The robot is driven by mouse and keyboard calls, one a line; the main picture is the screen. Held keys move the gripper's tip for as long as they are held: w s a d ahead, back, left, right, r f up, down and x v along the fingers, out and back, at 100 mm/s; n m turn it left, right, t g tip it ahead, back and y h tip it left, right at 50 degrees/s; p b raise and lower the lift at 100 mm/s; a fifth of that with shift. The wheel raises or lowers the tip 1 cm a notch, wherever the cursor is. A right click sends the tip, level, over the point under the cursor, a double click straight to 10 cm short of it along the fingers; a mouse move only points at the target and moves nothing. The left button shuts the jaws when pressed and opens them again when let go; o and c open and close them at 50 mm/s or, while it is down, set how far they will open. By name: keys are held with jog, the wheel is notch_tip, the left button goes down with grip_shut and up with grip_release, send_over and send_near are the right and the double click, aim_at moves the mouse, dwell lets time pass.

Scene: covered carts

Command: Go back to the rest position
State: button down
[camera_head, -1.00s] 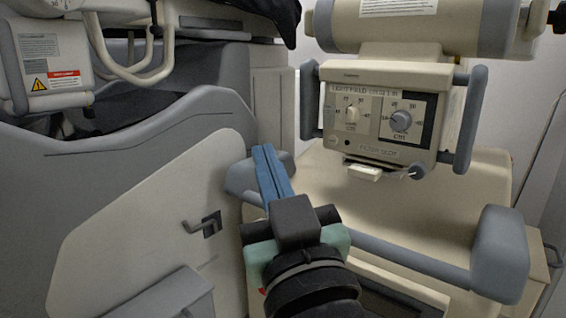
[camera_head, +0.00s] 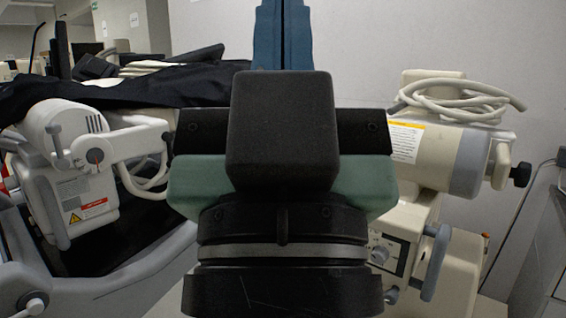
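My gripper (camera_head: 283,30) stands upright in the middle of the head view, close to the camera. Its two blue fingers point up, side by side with only a thin dark line between them, and nothing shows between them. Their tips reach the top edge of the picture. The black and green gripper body hides the middle of the scene behind it. My gripper appears apart from the carts.
At left is a grey-white machine (camera_head: 68,195) partly under a black cover (camera_head: 150,88). At right is a beige cart unit (camera_head: 445,160) with a coiled hose (camera_head: 455,100) on top. A pale wall (camera_head: 400,40) stands behind.

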notch_tip(320, 180, up, 18)
jog(key=p, duration=1.5)
jog(key=shift+f, duration=0.25)
